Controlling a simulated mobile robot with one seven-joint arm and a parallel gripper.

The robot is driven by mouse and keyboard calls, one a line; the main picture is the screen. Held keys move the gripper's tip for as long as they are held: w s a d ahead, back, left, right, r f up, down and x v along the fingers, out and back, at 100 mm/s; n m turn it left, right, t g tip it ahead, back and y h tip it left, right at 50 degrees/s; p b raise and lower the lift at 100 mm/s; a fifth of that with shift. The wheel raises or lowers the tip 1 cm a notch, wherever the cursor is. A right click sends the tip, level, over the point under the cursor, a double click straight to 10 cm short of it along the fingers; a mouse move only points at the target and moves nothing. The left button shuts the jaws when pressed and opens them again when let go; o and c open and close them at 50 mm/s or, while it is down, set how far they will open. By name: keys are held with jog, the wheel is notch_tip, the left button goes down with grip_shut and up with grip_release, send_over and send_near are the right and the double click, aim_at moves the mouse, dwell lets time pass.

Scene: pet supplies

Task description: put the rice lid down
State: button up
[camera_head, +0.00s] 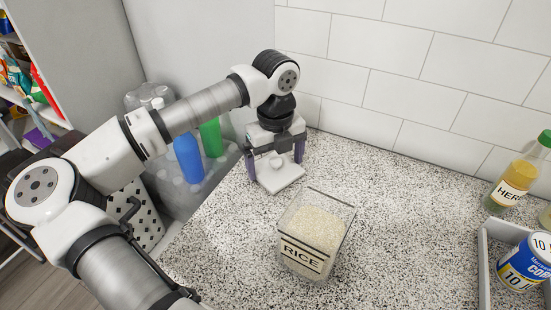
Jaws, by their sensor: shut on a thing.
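The rice lid (281,177) is a white square plate with a round knob. It is at the back left part of the speckled counter, near the wall. My gripper (276,163) points down over it with its two fingers at either side, and is shut on the lid. I cannot tell whether the lid touches the counter. The clear rice container (316,234), labelled RICE, stands uncovered in front and to the right of the lid, with rice inside.
The counter (410,225) is clear between the rice container and the grey tray (484,262) at right. A can (524,262) stands in the tray, and a labelled bottle (512,180) is behind it. Blue (188,158) and green (211,137) bottles are beyond the counter's left edge.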

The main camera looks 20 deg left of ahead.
aim_at(275, 160)
jog(key=shift+f+b, duration=0.25)
jog(key=shift+b, duration=0.05)
jog(key=o, duration=0.6)
jog(key=shift+r, duration=0.1)
jog(key=shift+o, duration=0.2)
jog(key=shift+r+p, duration=0.15)
jog(key=shift+p, duration=0.15)
notch_tip(275, 160, up, 12)
jog(key=b, duration=0.1)
